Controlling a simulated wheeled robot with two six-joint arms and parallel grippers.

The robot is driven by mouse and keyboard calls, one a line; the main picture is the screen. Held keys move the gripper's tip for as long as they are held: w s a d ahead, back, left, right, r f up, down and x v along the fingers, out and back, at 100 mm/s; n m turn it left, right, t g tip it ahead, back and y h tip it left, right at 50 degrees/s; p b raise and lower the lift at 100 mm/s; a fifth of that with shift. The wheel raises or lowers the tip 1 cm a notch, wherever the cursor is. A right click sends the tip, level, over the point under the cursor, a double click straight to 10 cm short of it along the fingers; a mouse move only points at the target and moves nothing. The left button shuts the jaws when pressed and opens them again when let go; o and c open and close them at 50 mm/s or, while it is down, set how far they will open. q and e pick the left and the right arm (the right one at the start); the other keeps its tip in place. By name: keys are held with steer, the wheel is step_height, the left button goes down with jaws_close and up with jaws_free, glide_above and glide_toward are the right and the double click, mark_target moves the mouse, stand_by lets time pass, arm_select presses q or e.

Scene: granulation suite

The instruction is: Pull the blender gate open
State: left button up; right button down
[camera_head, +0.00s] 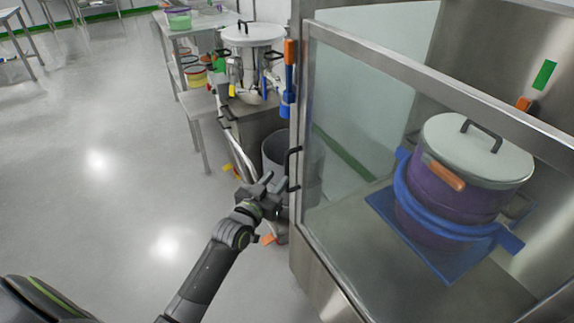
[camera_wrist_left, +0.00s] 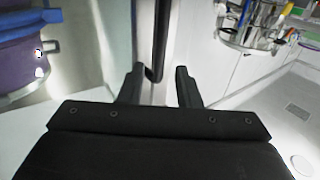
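The blender gate (camera_head: 314,130) is a clear panel in a steel frame, in front of a steel enclosure. It looks closed in the head view. Its black bar handle (camera_head: 288,166) stands upright on the left edge of the frame. My left gripper (camera_head: 272,187) is at the lower part of the handle. In the left wrist view the two fingers of my left gripper (camera_wrist_left: 156,85) are spread, and the handle (camera_wrist_left: 159,40) runs down to between the fingertips. A gap shows on both sides, so the fingers do not grip it. My right gripper is not in view.
Behind the gate, a purple drum (camera_head: 440,205) with a pale lid sits on a blue mat (camera_head: 385,210). A grey bin (camera_head: 278,150) and a steel bench with a lidded vessel (camera_head: 252,34) stand beyond the handle. The floor at left is clear.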

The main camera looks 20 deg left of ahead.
mark_target(286, 167)
arm_select(q)
steer(key=w, duration=0.7)
steer(key=shift+w+d, duration=0.1)
steer(key=shift+d, duration=0.15)
jaws_close()
